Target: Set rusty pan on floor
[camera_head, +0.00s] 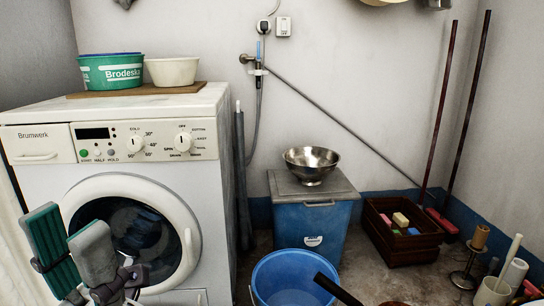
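A dark handle (335,289) crosses the right rim of the blue bucket at the bottom edge of the head view. A sliver of reddish-brown metal shows at its lower end; this may be the rusty pan, but most of it is cut off by the frame. My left gripper (66,229) is at the lower left, in front of the washing machine door. Its two grey-and-green fingers are apart, with nothing between them. It is well away from the dark handle. My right gripper is not in view.
The washing machine (170,185) fills the left. A blue bucket (266,264) stands at bottom centre, before a blue lidded bin (325,225) bearing a metal bowl (312,163). A dark crate (405,248) and candlestick (468,277) stand right. Some floor (365,262) is bare between bin and crate.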

